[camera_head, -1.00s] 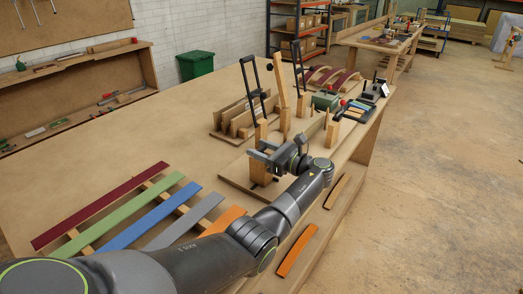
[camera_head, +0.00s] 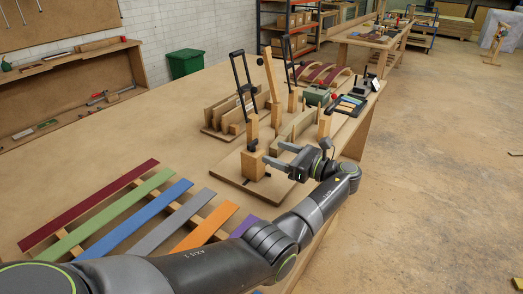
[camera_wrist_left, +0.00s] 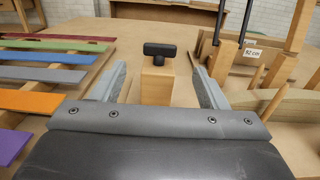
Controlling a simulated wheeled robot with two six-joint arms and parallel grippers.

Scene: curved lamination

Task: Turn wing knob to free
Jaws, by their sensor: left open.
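The black wing knob (camera_wrist_left: 159,50) is T-shaped and stands at the top of a wooden block (camera_wrist_left: 157,85), its bar lying crosswise in the left wrist view. The same block (camera_head: 252,168) stands on a board in the head view. My left gripper (camera_head: 275,154) is open and empty, just right of the block. In the left wrist view its two fingers (camera_wrist_left: 161,88) point towards the block, one on each side of it in the picture, and the knob lies beyond them, apart. My right gripper is not in view.
Coloured strips (camera_head: 140,215) lie on wooden slats at the front left. Tall black-handled levers (camera_head: 243,85) and wooden formers (camera_head: 225,113) stand behind the block. A curved wooden form (camera_wrist_left: 285,105) is at the right.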

